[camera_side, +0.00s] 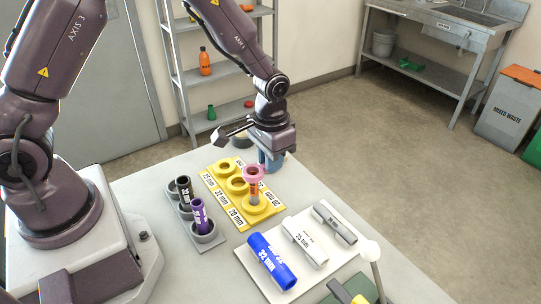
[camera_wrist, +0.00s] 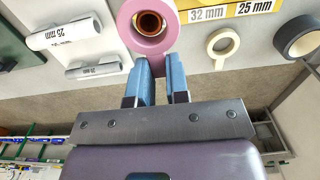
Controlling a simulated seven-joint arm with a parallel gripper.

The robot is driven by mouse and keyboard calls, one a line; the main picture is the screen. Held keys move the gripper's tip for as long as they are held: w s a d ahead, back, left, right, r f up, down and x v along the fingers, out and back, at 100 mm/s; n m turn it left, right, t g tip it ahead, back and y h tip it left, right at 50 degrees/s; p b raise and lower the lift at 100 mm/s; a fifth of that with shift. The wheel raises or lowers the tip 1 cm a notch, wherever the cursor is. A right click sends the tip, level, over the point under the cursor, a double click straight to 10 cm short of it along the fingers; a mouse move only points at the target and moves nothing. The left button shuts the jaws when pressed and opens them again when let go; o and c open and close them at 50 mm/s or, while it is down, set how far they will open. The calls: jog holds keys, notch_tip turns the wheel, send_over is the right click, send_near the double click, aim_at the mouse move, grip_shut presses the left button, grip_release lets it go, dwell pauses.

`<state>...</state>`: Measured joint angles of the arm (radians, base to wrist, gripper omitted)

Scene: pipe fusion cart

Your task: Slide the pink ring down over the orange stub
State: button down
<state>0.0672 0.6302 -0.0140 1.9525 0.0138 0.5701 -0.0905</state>
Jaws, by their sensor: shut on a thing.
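The pink ring (camera_wrist: 123,24) is pinched at its edge between the two blue fingers of my gripper (camera_wrist: 160,72). In the side view the pink ring (camera_side: 253,172) is level at the top of the orange stub (camera_side: 254,189), with my gripper (camera_side: 267,160) just behind it. The stub stands upright in a yellow socket (camera_side: 257,208), and its lower part shows below the ring. In the wrist view the stub's round orange-brown end (camera_wrist: 149,22) shows inside the ring's hole. I cannot tell how far the ring is down around the stub.
The yellow rack (camera_side: 212,187) has other sockets beside the stub. A white tray (camera_side: 287,293) with blue, white and grey pipes is in front. Tape rolls (camera_wrist: 223,46) lie near the rack.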

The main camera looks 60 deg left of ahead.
jog(key=shift+f, duration=0.65)
jog(key=c, duration=1)
grip_release()
jog(key=shift+c, duration=0.2)
notch_tip(320, 180, up, 13)
jog(key=s+a+r+t, duration=0.1)
jog(key=s+r+t, duration=0.2)
jog(key=s+r, duration=0.3)
jog(key=s+a+r+t, duration=0.2)
jog(key=s+r, duration=0.5)
jog(key=s, duration=0.5)
jog(key=shift+t, duration=0.4)
